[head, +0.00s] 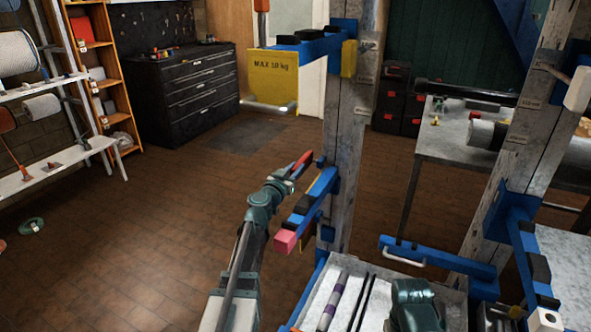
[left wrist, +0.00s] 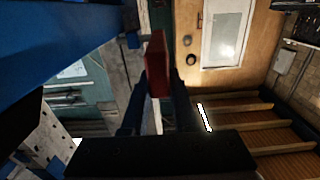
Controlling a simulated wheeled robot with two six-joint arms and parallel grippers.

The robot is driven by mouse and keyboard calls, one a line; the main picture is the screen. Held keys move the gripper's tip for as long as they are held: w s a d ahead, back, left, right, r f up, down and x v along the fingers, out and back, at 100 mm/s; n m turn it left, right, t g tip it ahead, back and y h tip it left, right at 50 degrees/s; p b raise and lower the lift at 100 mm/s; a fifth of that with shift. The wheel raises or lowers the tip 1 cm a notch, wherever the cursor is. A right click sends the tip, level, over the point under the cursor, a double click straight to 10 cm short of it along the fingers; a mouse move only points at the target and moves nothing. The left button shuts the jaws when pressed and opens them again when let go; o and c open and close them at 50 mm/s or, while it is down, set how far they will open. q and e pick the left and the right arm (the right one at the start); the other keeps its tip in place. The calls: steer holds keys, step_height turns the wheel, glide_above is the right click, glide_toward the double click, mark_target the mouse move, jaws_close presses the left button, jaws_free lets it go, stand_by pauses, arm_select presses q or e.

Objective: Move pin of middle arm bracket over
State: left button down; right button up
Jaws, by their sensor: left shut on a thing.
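The middle arm bracket (head: 322,187) is a blue arm with black pads and a pink end, fixed to the left wooden post. My left gripper (head: 298,168) is just beside and above this bracket, near the post. It is shut on a red piece, which looks like the pin's handle (head: 302,160). In the left wrist view, the red handle (left wrist: 157,62) stands between the two dark fingers (left wrist: 160,95). The pin's lower part is hidden, so I cannot tell whether it sits in a hole. My right gripper is not visible.
Above, another blue bracket (head: 313,46) carries a yellow "MAX 10 kg" plate (head: 273,82). A lower blue arm (head: 437,258) and a grey tray (head: 318,294) with rods lie at lower right. A second post (head: 515,150) stands right. Floor at left is mostly clear.

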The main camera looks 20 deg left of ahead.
arm_select(q)
steer(key=d, duration=0.2)
steer(key=shift+s+d, duration=0.1)
steer(key=shift+d, duration=0.25)
steer(key=c, duration=0.7)
jaws_free()
steer(key=shift+d, duration=0.1)
steer(key=s, duration=1.3)
steer(key=shift+s+a, duration=0.3)
steer(key=shift+a, duration=0.05)
